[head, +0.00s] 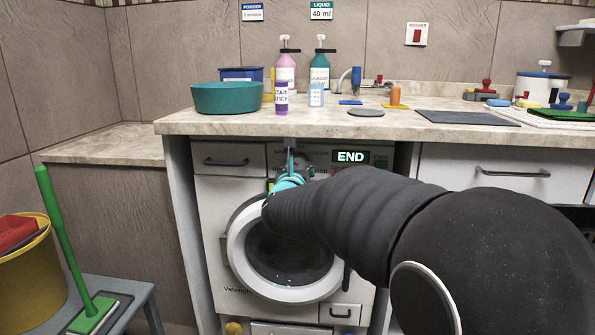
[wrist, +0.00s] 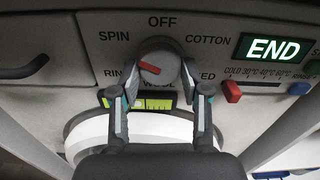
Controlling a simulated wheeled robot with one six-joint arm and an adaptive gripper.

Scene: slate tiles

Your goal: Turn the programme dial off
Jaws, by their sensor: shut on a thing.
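The programme dial (wrist: 165,60) is a round grey knob with a red mark. OFF is printed above it, SPIN at upper left, COTTON at upper right and WOOL below; other labels are partly covered. The red mark lies left of centre and slants left and slightly up, not towards OFF. My gripper (wrist: 160,84) has one finger on each side of the dial and is shut on it. In the head view my gripper (head: 289,176) is at the washing machine's (head: 215,195) panel, where my arm hides part of the dial. The display (head: 350,156) reads END.
A red slider (wrist: 232,92) sits right of the dial, with a blue button (wrist: 299,89) farther right. The round door (head: 238,270) is below. The worktop (head: 200,122) overhangs the panel and carries bottles and a teal bowl (head: 226,98). A stool with a brush stands at left.

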